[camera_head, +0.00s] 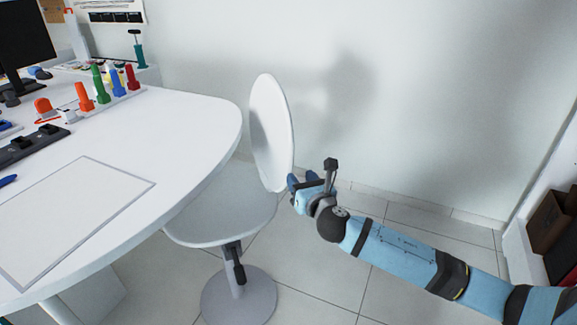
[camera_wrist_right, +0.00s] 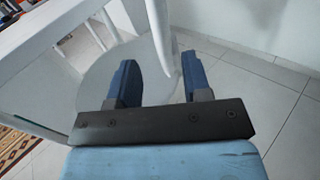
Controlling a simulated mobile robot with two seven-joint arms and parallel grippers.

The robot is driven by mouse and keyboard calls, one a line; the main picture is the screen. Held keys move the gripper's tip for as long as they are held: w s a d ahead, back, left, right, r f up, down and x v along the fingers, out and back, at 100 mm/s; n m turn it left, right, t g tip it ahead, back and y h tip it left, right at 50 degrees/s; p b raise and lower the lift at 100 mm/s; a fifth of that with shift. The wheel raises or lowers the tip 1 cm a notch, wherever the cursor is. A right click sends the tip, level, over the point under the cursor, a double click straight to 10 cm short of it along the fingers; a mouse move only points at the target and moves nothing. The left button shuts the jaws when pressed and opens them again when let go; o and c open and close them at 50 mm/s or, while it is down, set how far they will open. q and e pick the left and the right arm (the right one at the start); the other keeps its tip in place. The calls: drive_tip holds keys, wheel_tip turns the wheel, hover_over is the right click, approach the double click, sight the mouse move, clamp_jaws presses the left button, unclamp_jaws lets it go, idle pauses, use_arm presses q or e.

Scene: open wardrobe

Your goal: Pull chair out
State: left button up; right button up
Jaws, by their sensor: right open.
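The white chair (camera_head: 226,205) stands at the right end of the white desk (camera_head: 165,125), with part of its seat under the desktop. Its oval backrest (camera_head: 270,130) is upright, and its round base (camera_head: 239,297) rests on the floor. My right gripper (camera_head: 296,183) is at the lower right edge of the backrest. In the right wrist view my right gripper (camera_wrist_right: 160,82) is open, and the backrest's edge (camera_wrist_right: 162,40) shows between and beyond its two blue fingers. I cannot tell whether the fingers touch it. The seat (camera_wrist_right: 105,82) also shows there. My left gripper is not in view.
The desk holds a monitor (camera_head: 25,40), a rack of coloured tools (camera_head: 105,97), a keyboard (camera_head: 30,145) and a framed sheet (camera_head: 75,215). A wall stands behind the chair. A shelf with boxes (camera_head: 550,225) is at the far right. Tiled floor (camera_head: 330,260) is free right of the chair.

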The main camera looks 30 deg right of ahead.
sight(293, 167)
drive_tip(key=w, duration=0.2)
drive_tip(key=w+b, duration=0.1)
drive_tip(key=w, duration=0.4)
drive_tip(key=shift+w+d+f, duration=0.1)
drive_tip(key=shift+w+d, duration=0.2)
drive_tip(key=shift+w, duration=0.45)
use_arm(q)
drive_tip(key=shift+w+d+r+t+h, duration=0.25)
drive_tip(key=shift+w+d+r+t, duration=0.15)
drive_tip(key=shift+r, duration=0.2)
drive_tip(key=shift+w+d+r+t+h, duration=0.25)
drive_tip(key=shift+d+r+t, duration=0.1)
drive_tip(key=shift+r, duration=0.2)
use_arm(e)
drive_tip(key=shift+d, duration=0.1)
clamp_jaws()
